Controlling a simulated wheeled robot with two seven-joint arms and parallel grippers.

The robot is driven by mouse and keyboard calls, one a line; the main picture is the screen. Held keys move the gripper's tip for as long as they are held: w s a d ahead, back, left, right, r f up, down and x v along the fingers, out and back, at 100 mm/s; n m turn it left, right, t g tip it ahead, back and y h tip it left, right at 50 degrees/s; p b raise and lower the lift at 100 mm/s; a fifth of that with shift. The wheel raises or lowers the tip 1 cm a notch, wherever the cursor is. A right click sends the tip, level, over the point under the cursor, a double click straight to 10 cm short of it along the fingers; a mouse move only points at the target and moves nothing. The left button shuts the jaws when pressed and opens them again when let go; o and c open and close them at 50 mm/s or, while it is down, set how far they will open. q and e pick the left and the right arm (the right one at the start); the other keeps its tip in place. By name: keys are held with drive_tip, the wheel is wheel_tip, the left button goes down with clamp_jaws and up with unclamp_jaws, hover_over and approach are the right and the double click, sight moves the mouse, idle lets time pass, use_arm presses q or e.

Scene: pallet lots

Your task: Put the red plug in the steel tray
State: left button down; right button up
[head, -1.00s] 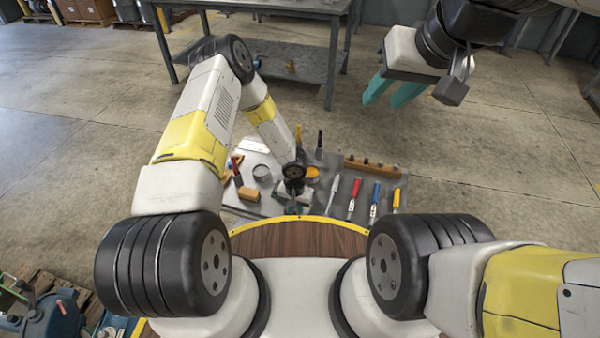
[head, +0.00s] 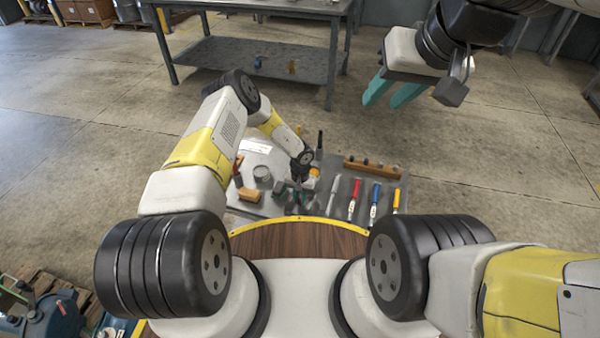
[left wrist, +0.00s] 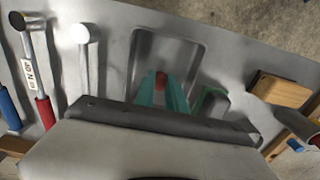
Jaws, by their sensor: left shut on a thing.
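My left gripper (head: 300,197) is low over the work surface in the head view. In the left wrist view its teal fingers (left wrist: 162,88) are shut on the red plug (left wrist: 161,78), and only a small red part shows between them. The steel tray (left wrist: 201,62), a shallow grey rectangular dish, lies beyond and below the fingertips in that view. The plug appears over the tray; I cannot tell whether it touches the bottom. My right gripper (head: 384,104) is open and empty, raised at the upper right, away from the surface.
Red (head: 355,199), blue (head: 375,202) and yellow-handled tools lie right of the tray. A wooden rack (head: 372,167) stands behind them. A wooden block (head: 249,195) and a grey ring-shaped container (head: 262,173) are to the left. A green item (left wrist: 212,98) lies beside the tray.

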use_arm(q)
drive_tip(key=c, duration=1.4)
unclamp_jaws()
